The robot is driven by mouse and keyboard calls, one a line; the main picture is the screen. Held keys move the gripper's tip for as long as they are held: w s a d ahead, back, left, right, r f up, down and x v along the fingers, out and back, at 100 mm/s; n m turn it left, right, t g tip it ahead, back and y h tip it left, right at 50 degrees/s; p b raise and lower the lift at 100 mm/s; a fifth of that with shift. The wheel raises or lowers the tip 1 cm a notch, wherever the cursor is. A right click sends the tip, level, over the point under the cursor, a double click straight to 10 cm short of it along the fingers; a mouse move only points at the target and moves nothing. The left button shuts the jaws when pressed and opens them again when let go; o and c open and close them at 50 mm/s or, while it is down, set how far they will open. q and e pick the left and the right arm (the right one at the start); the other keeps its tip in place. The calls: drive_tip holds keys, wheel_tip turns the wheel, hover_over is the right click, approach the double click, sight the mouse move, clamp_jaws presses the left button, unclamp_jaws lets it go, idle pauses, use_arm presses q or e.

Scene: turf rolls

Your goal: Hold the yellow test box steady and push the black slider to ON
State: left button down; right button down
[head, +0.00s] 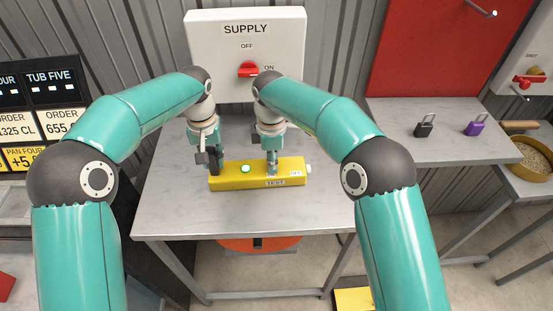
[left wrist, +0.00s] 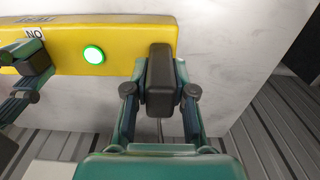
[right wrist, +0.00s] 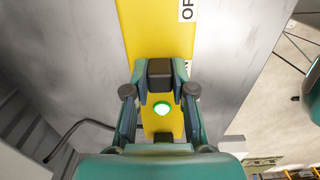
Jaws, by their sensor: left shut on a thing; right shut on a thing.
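The yellow test box (head: 232,183) lies on the grey table, with a lit green lamp (head: 245,168) on its top. My left gripper (left wrist: 160,85) is shut on a black block (left wrist: 160,65) at the box's left end. My right gripper (right wrist: 160,85) is shut on the black slider (right wrist: 160,72). The slider is beside the ON label (left wrist: 35,33), apart from the OFF label (head: 296,173) at the box's right end. In the head view my right gripper (head: 271,168) hides most of the slider.
A white SUPPLY panel (head: 215,30) with a red knob (head: 248,69) stands behind the table (head: 175,205). Two padlocks, black (head: 425,127) and purple (head: 476,125), are on the right-hand bench (head: 450,150). The table is clear around the box.

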use_arm(q)
drive_tip(key=shift+s+d+f, duration=0.1)
drive_tip(key=shift+s+f, duration=0.05)
drive_tip(key=shift+f, duration=0.1)
use_arm(e)
drive_tip(key=c, duration=1)
unclamp_jaws()
drive_tip(key=shift+a, duration=0.25)
drive_tip(key=shift+o, duration=0.2)
drive_tip(key=shift+d, duration=0.1)
wheel_tip(320, 180, up, 12)
drive_tip(key=shift+s, duration=0.1)
use_arm(q)
drive_tip(key=c, duration=0.9)
unclamp_jaws()
drive_tip(key=shift+c, duration=0.2)
drive_tip(key=shift+o, duration=0.3)
drive_tip(key=shift+w+r, duration=0.1)
drive_tip(key=shift+w, duration=0.1)
use_arm(e)
drive_tip(key=shift+f, duration=0.1)
use_arm(q)
drive_tip(key=shift+r, duration=0.1)
